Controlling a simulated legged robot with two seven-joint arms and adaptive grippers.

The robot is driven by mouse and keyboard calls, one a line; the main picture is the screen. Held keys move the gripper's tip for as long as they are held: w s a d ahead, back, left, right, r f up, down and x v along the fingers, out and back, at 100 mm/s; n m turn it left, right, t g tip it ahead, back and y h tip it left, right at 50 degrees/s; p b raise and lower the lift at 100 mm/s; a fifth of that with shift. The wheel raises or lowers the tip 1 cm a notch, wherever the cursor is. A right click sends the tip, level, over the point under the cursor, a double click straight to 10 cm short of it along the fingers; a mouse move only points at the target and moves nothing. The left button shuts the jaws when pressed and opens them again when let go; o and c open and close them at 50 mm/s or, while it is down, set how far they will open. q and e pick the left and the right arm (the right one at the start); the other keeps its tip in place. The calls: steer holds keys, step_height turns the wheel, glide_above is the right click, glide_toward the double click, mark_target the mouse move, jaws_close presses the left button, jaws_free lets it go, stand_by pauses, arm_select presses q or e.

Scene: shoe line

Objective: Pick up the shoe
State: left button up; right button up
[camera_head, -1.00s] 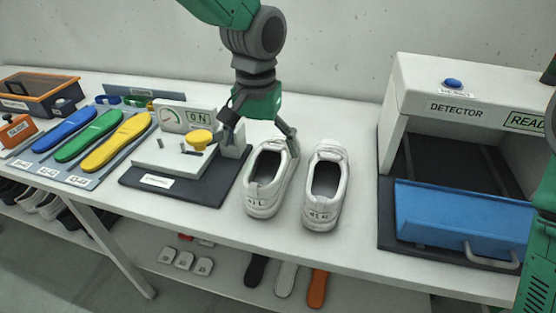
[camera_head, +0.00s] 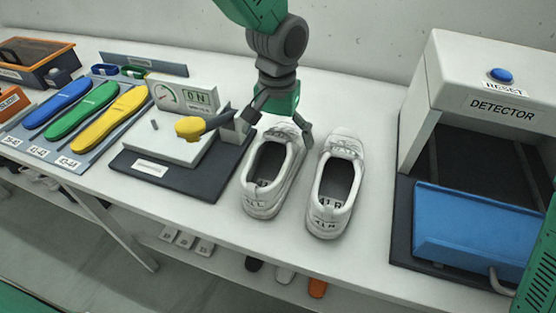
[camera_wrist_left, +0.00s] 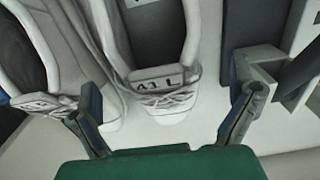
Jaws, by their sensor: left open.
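A pair of white shoes stands side by side on the white table. The left shoe (camera_head: 263,203) carries a label ending in L, which also shows on this shoe in the left wrist view (camera_wrist_left: 165,98). The right shoe (camera_head: 328,217) stands just beside it and also shows at the left of the left wrist view (camera_wrist_left: 44,102). My left gripper (camera_head: 279,122) is open above the far end of the left shoe, one finger to each side. In the left wrist view its fingers (camera_wrist_left: 166,108) hold nothing. My right gripper is not in view.
Coloured insoles (camera_head: 95,113) lie farther left. A detector (camera_head: 482,75) with a blue flap (camera_head: 470,236) stands at the right. Bare table (camera_head: 372,215) separates it from the shoes.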

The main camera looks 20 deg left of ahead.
mark_target(278, 163)
arm_select(q)
steer(key=shift+f, duration=0.6)
steer(key=f, duration=0.3)
steer(key=shift+s+d+f, duration=0.2)
steer(key=shift+f, duration=0.1)
steer(key=shift+w+d+f, duration=0.1)
steer(key=shift+f, duration=0.35)
steer(key=shift+a, duration=0.2)
steer(key=c, duration=1.2)
